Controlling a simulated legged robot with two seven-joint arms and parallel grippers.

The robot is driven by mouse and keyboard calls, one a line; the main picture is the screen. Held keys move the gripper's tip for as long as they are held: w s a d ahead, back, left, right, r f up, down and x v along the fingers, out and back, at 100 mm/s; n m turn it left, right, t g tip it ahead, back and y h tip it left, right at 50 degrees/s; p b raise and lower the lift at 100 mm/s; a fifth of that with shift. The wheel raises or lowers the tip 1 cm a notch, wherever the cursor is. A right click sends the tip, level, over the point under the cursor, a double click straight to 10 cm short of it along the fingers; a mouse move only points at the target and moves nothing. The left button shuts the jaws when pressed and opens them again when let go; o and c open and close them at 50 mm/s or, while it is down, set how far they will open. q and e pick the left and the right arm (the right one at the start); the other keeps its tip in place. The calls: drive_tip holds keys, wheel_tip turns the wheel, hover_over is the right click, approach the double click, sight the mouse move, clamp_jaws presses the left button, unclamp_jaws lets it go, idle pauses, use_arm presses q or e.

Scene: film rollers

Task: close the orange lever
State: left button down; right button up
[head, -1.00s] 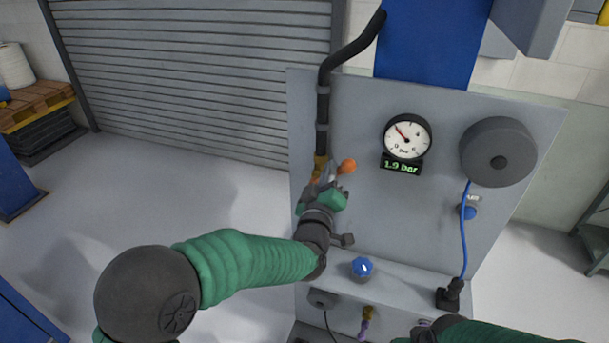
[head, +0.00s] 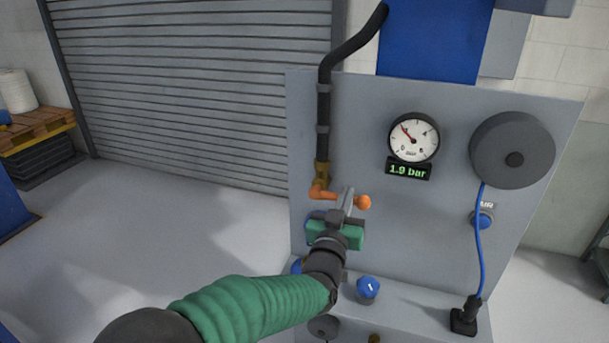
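The orange lever (head: 326,194) extends right from the brass valve (head: 321,172) at the lower end of the black pipe. It lies nearly level, tipping slightly down to its round orange knob (head: 363,202). My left gripper (head: 346,199), green and dark grey, is at the lever. Its grey fingers cover the stretch between the valve end and the knob. The fingers overlap one another in this view, so I cannot tell whether they are open or shut on the lever. My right gripper is out of view.
The grey panel (head: 400,235) carries a gauge (head: 413,137) above a display reading 1.9 bar (head: 408,170), and a dark round reel (head: 512,149) with a blue cable. A blue knob (head: 368,288) and a black plug (head: 465,318) are low on its ledge. Open floor lies left.

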use_arm(q)
drive_tip(key=shift+f, duration=0.35)
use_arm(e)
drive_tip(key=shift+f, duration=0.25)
use_arm(q)
wheel_tip(320, 180, up, 5)
drive_tip(key=p, duration=0.2)
drive_tip(key=shift+f+b+v, duration=0.35)
drive_tip(key=shift+b+v, duration=0.65)
drive_tip(key=shift+v, duration=3.65)
drive_tip(key=s+a+f+g+y+p, duration=0.2)
drive_tip(key=s+a+f+g, duration=0.2)
drive_tip(key=a+f+g, duration=0.55)
drive_tip(key=s+a+f+n+g+y+p, duration=0.1)
drive_tip(key=s+a+f+g, duration=0.2)
drive_tip(key=s+a+f, duration=0.3)
drive_tip(key=s+a+f+n+g+y+p, duration=0.1)
drive_tip(key=s+a+f+g, duration=0.3)
drive_tip(key=s+f, duration=0.6)
drive_tip(key=s+a+y, duration=0.1)
drive_tip(key=s+a, duration=0.1)
drive_tip(key=s, duration=0.1)
drive_tip(key=shift+s+a+f, duration=0.35)
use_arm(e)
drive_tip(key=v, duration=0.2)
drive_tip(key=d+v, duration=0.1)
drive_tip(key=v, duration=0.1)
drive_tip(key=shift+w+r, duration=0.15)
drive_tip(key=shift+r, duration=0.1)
